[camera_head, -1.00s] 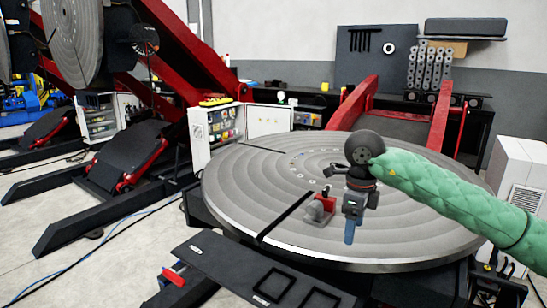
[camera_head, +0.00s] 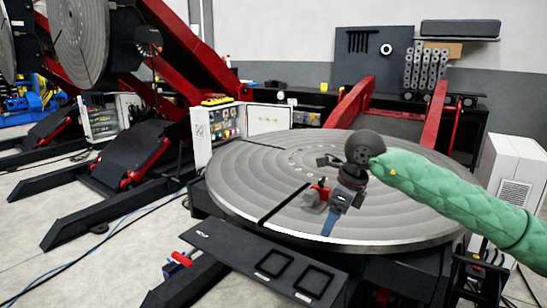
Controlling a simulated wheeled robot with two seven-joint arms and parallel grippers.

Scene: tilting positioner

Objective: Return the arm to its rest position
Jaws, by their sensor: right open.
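My right arm, in a green quilted sleeve (camera_head: 450,188), comes in from the right in the head view. My right gripper (camera_head: 329,224) hangs at its end, pointing down and slightly left over the round grey turntable (camera_head: 250,172). Its fingers look bluish and hold nothing that I can see; the gap between them is hard to make out. A small red and grey part (camera_head: 316,194) sits on the turntable just left of the gripper and seems apart from it. My left gripper is not in view.
A white cabinet (camera_head: 515,170) stands at right. Red beams rise behind.

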